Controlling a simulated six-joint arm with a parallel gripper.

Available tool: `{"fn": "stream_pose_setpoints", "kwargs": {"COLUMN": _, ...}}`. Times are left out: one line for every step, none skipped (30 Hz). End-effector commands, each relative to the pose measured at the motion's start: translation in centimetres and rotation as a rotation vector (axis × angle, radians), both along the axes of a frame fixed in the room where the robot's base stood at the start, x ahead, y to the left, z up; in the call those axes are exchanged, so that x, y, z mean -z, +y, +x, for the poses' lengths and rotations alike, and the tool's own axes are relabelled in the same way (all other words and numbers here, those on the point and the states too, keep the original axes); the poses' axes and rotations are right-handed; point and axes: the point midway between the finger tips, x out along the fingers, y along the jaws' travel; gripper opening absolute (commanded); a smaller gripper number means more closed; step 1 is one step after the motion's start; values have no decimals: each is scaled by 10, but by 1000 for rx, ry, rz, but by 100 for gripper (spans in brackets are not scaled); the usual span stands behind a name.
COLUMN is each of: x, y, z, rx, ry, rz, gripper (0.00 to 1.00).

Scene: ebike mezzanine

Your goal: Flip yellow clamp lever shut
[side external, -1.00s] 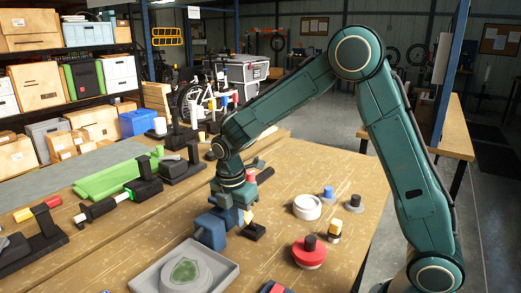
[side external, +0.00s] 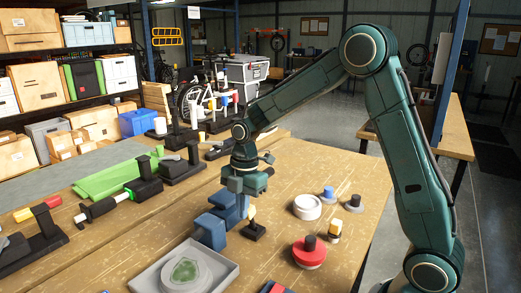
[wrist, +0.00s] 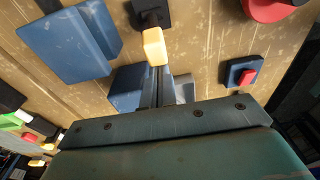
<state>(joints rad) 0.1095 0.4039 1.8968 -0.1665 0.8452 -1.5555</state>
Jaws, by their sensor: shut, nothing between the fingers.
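The yellow clamp lever (side external: 251,213) stands up from its small black base (side external: 254,231) on the wooden table. In the wrist view the yellow lever (wrist: 154,46) points from the black base (wrist: 150,12) toward my fingers. My gripper (side external: 246,203) points down right beside the lever. In the wrist view my gripper's (wrist: 158,88) fingers are shut and empty, close to the lever's yellow tip. I cannot tell whether they touch it. Blue blocks (side external: 210,231) stand just left of the lever and also show in the wrist view (wrist: 68,44).
A grey tray (side external: 226,281) lies in front. A red round part (side external: 309,253), a white ring (side external: 307,207) and small knobs stand to the right. A green part (side external: 115,178) and black fixtures (side external: 180,170) are at the left. Bare table lies between lever and white ring.

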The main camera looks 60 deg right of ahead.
Motion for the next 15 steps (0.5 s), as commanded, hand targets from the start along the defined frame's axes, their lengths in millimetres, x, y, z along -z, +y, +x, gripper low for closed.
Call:
{"fn": "stream_pose_setpoints", "kwargs": {"x": -1, "y": -5, "z": 0, "rx": 6, "ry": 0, "rz": 27, "gripper": 0}}
{"fn": "stream_pose_setpoints", "kwargs": {"x": -2, "y": -7, "z": 0, "rx": 5, "ry": 1, "rz": 45, "gripper": 0}}
{"fn": "stream_pose_setpoints", "kwargs": {"x": -3, "y": -10, "z": 0, "rx": 6, "ry": 1, "rz": 68, "gripper": 0}}
{"fn": "stream_pose_setpoints", "kwargs": {"x": -3, "y": -11, "z": 0, "rx": 6, "ry": 1, "rz": 86, "gripper": 0}}
{"fn": "stream_pose_setpoints", "kwargs": {"x": -4, "y": -13, "z": 0, "rx": 6, "ry": 1, "rz": 103, "gripper": 0}}
{"fn": "stream_pose_setpoints", "kwargs": {"x": -5, "y": -15, "z": 0, "rx": 5, "ry": 1, "rz": 127, "gripper": 0}}
{"fn": "stream_pose_setpoints", "kwargs": {"x": -5, "y": -17, "z": 0, "rx": 5, "ry": 1, "rz": 144, "gripper": 0}}
{"fn": "stream_pose_setpoints", "kwargs": {"x": -6, "y": -19, "z": 0, "rx": 6, "ry": 1, "rz": 161, "gripper": 0}}
{"fn": "stream_pose_setpoints", "kwargs": {"x": -6, "y": -21, "z": 0, "rx": 6, "ry": 1, "rz": 185, "gripper": 0}}
{"fn": "stream_pose_setpoints", "kwargs": {"x": -6, "y": -23, "z": 0, "rx": 6, "ry": 1, "rz": 202, "gripper": 0}}
{"fn": "stream_pose_setpoints", "kwargs": {"x": -7, "y": -25, "z": 0, "rx": 5, "ry": 0, "rz": 219, "gripper": 0}}
{"fn": "stream_pose_setpoints", "kwargs": {"x": -7, "y": -27, "z": 0, "rx": 5, "ry": 1, "rz": 243, "gripper": 0}}
{"fn": "stream_pose_setpoints", "kwargs": {"x": -8, "y": -29, "z": 0, "rx": 6, "ry": 2, "rz": 260, "gripper": 0}}
{"fn": "stream_pose_setpoints", "kwargs": {"x": -8, "y": -31, "z": 0, "rx": 6, "ry": 2, "rz": 277, "gripper": 0}}
{"fn": "stream_pose_setpoints", "kwargs": {"x": -8, "y": -33, "z": 0, "rx": 5, "ry": 1, "rz": 300, "gripper": 0}}
